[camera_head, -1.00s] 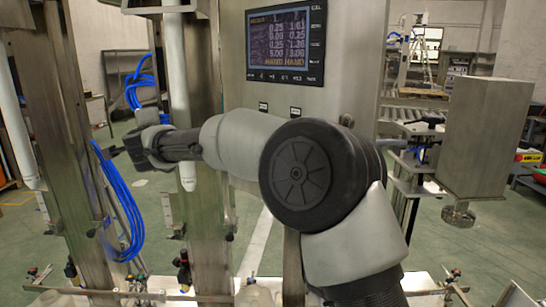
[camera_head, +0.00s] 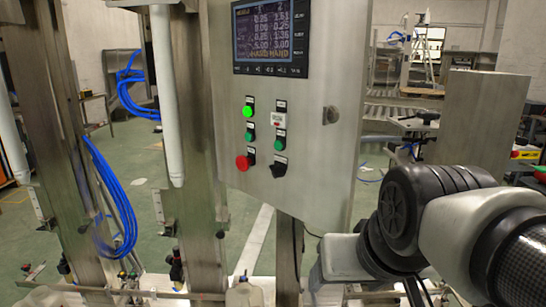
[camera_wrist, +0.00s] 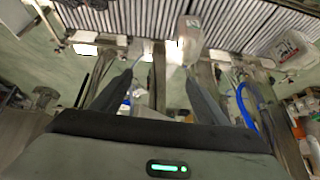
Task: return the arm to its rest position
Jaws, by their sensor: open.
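My gripper (camera_wrist: 158,76) shows in the wrist view with its two dark fingers well apart and nothing between them. Behind the fingers are metal posts, a pale bottle and a strip of rollers, all at some distance. In the head view my arm is folded at the lower right, in front of the right side of the control panel (camera_head: 308,110). The gripper itself is not visible in the head view.
Steel columns (camera_head: 187,130) with blue hoses (camera_head: 112,190) stand at the left. A steel box (camera_head: 482,115) is behind my arm at the right. In the wrist view, a white canister (camera_wrist: 285,48) and a pale bottle (camera_wrist: 188,35) are near the rollers (camera_wrist: 240,22).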

